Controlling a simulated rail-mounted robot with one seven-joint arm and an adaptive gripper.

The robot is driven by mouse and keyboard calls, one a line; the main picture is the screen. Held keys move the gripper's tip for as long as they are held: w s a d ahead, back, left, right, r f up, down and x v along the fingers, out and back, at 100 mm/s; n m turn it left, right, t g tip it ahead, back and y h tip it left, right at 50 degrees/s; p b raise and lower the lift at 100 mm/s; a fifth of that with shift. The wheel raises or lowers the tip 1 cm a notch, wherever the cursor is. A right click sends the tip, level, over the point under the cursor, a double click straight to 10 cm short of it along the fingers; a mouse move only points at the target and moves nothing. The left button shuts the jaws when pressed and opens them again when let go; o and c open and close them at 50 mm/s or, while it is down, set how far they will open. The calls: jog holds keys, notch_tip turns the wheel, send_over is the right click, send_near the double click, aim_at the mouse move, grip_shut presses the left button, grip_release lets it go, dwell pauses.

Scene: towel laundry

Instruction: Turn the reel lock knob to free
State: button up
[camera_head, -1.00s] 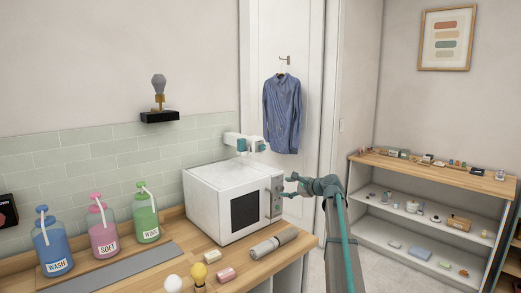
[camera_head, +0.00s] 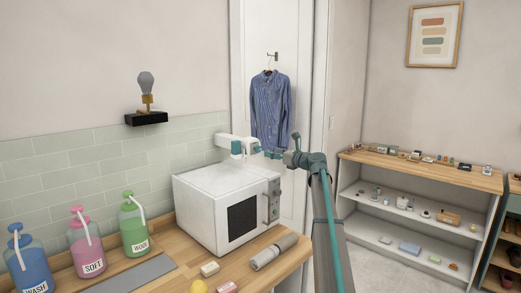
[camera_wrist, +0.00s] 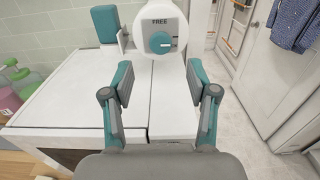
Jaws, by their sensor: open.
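The reel lock knob (camera_wrist: 160,43) is a teal disc with a white mark pointing right. It sits on the round white face of the reel unit (camera_wrist: 172,16), under the word FREE. A teal block (camera_wrist: 104,24) sticks up left of it. In the head view the white reel unit (camera_head: 225,141) is behind the white box-shaped appliance, its knob face not clear. My gripper (camera_wrist: 160,80) is open and empty, its teal fingertips spread either side of the line to the knob and short of it. In the head view my gripper (camera_head: 268,153) is at the reel unit's right.
The white appliance (camera_head: 205,183) stands on the wooden counter (camera_head: 190,255) below the reel unit. Bottles labelled SOFT (camera_head: 87,246) and WOOL (camera_head: 134,236) stand at left. A blue shirt (camera_head: 270,108) hangs on the door behind. Shelves (camera_head: 400,235) with small items are at right.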

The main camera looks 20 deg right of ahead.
aim_at(259, 149)
jog(key=p+x, duration=0.2)
jog(key=x, duration=0.6)
jog(key=shift+w, duration=0.15)
grip_shut()
